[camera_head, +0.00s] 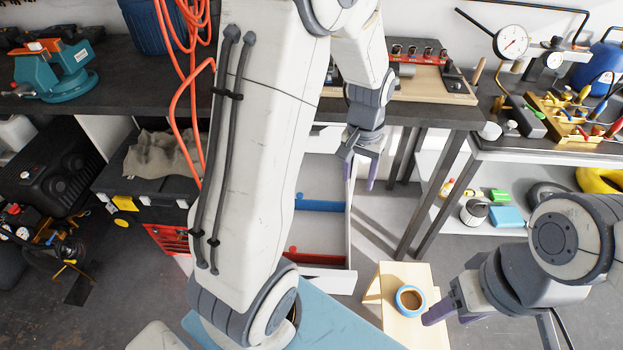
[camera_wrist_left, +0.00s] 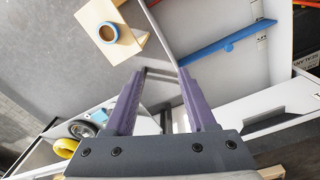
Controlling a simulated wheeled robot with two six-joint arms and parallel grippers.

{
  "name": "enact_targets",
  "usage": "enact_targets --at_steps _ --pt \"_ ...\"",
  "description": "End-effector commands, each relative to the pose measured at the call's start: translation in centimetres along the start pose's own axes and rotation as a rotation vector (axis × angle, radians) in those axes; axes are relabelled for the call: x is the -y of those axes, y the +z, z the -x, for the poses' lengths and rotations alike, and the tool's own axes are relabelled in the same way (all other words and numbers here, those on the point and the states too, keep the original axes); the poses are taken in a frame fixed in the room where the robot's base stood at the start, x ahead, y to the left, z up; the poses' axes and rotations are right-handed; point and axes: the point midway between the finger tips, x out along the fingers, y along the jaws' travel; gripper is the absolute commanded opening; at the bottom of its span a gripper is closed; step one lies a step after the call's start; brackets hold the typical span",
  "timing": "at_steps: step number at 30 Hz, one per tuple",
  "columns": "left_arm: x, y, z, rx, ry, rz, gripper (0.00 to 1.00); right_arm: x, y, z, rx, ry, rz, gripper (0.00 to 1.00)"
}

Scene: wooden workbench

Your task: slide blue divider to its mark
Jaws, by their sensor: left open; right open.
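The blue divider (camera_head: 320,205) stands across the inside of an open white drawer (camera_head: 349,228) with a grey floor. It also shows as a long blue bar in the left wrist view (camera_wrist_left: 228,42). My left gripper (camera_head: 359,168) is open and empty, above the drawer's right wall at its far end, apart from the divider. My right gripper (camera_head: 440,312) is open, low at the right by a wooden stool. The divider's left end is hidden behind my left arm, and I cannot make out its mark.
A blue-rimmed tape roll (camera_head: 410,300) lies on the wooden stool (camera_head: 384,290) in front of the drawer. A dark workbench (camera_head: 425,112) overhangs the drawer's far end. A small red piece (camera_head: 293,250) shows near the drawer's front. Bare floor lies right of the drawer.

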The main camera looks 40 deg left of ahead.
Motion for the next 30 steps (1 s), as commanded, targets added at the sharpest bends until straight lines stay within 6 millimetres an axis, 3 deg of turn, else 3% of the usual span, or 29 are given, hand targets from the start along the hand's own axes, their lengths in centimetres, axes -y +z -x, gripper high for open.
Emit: enact_targets --at_steps 1,3,6,10,17,30 --pt "3.8 -1.4 -1.8 0.012 -0.006 0.101 0.56 0.0 0.0 0.0 0.000 0.000 0.000 0.56" --pt "7.9 -2.5 -3.7 0.014 -0.012 0.202 0.56 0.0 0.0 0.0 0.000 0.000 0.000 0.56" --pt "12.8 -3.1 -5.9 0.016 -0.019 0.312 0.56 0.0 0.0 0.0 0.000 0.000 0.000 0.56" --pt "16.6 -3.1 -7.7 0.016 -0.024 0.394 0.56 0.0 0.0 0.0 0.000 0.000 0.000 0.56" --pt "17.8 -2.8 -10.0 0.020 -0.024 0.421 0.56 0.0 0.0 0.1 0.000 0.000 0.000 0.56" --pt "17.9 -2.7 -17.4 0.019 -0.024 0.418 0.56 0.0 0.0 0.6 0.000 0.000 0.000 0.56"
